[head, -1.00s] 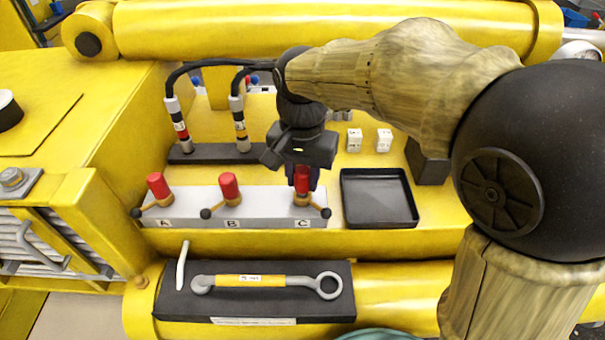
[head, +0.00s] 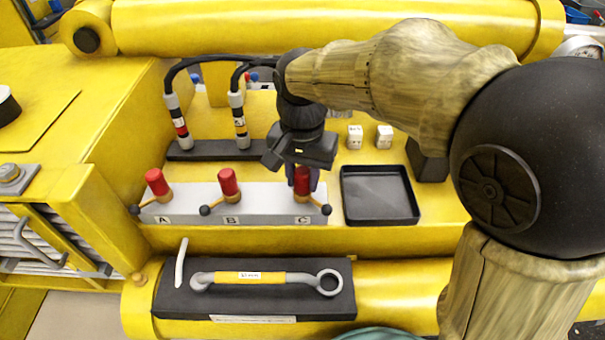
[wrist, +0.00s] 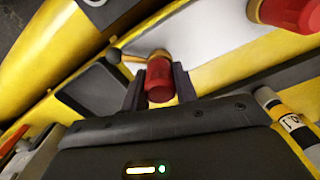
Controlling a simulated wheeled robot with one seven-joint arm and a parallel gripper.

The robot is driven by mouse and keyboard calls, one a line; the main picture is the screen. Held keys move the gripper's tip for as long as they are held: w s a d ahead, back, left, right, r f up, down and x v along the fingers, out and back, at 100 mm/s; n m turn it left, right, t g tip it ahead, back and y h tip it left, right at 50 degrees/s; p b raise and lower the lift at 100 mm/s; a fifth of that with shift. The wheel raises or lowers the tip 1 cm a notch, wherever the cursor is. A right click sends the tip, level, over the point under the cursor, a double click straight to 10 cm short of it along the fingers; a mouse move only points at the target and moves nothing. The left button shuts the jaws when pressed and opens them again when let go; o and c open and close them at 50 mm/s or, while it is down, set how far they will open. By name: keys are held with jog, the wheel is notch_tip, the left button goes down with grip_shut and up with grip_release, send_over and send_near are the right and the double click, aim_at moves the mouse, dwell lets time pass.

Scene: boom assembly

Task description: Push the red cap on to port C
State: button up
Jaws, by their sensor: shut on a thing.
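The red cap (head: 302,180) sits over port C on the grey port block (head: 265,218), at the block's right end by the C label. My gripper (head: 302,178) is above port C, pointing down, with its fingers on both sides of the cap. In the wrist view the gripper (wrist: 160,88) is shut on the red cap (wrist: 160,80), and a brass fitting shows at the cap's far end. Whether the cap is fully seated is hidden. Ports A and B carry red caps of their own, at A (head: 156,181) and at B (head: 228,181).
A black tray (head: 380,218) lies just right of port C and looks empty. Two hoses with banded ends (head: 180,120) stand in a dark holder behind the block. White cubes (head: 384,136) sit behind the tray. A wrench (head: 265,279) lies on a black pad in front.

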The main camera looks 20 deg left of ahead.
jog(key=shift+f, duration=0.15)
jog(key=o, duration=1)
jog(key=shift+o, duration=0.2)
notch_tip(320, 180, up, 17)
jog(key=b, duration=0.2)
jog(key=shift+r, duration=0.2)
